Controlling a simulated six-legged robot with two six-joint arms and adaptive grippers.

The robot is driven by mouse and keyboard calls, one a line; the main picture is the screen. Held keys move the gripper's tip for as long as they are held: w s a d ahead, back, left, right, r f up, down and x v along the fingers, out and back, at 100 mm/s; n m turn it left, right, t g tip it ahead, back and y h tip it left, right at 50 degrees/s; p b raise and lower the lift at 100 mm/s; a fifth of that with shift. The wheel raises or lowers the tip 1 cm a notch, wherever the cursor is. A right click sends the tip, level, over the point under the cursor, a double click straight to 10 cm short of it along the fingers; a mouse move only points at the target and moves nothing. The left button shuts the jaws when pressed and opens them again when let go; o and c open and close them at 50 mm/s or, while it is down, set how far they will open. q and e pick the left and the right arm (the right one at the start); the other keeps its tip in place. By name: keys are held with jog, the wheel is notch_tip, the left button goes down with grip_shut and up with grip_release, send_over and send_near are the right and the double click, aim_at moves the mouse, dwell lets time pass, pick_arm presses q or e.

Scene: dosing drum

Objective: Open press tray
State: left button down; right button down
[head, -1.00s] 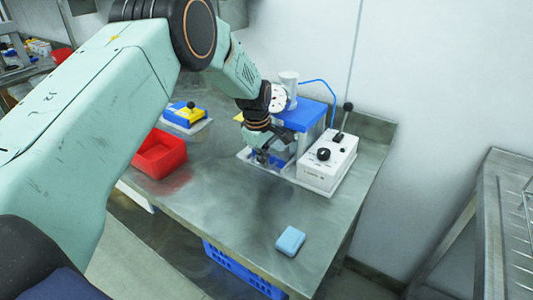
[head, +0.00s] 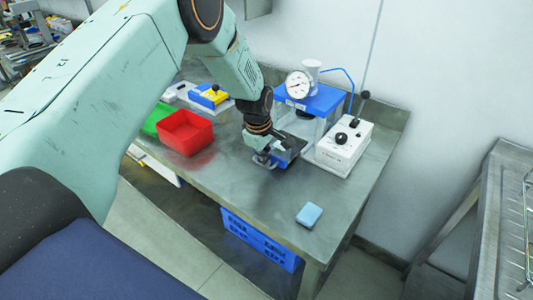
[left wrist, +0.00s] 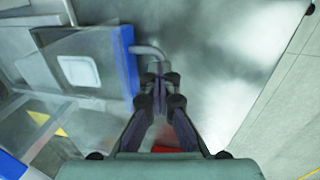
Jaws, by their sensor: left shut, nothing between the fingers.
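The press has a blue top (head: 316,100) and clear side walls and stands at the back of the metal table. Its blue tray (head: 291,146) sticks out in front of it. In the left wrist view the tray's blue front (left wrist: 128,62) carries a grey bar handle (left wrist: 150,51), and a pale square shows on the tray. My left gripper (head: 264,159) is at the handle, fingers pointing down. In the left wrist view its fingertips (left wrist: 159,72) are together, shut and empty, right at the handle's end; I cannot tell whether they touch it. My right gripper is out of view.
A white control box (head: 344,147) with a black lever stands right of the press. A red bin (head: 185,132), a green bin and a yellow-blue device (head: 210,95) are at the left. A light blue block (head: 309,215) lies near the front edge. The table's middle front is clear.

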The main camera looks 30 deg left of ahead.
pick_arm(q)
jog(key=shift+d+f, duration=0.1)
jog(key=shift+f, duration=0.25)
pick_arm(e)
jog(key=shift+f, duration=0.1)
pick_arm(q)
jog(key=c, duration=1.5)
grip_release()
jog(key=shift+c, duration=0.2)
jog(key=shift+o, duration=0.5)
jog(key=shift+w, duration=0.2)
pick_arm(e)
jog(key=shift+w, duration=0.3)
pick_arm(q)
jog(key=shift+r, duration=0.1)
notch_tip(320, 180, up, 12)
jog(key=s, duration=0.2)
jog(key=shift+a+f, duration=0.2)
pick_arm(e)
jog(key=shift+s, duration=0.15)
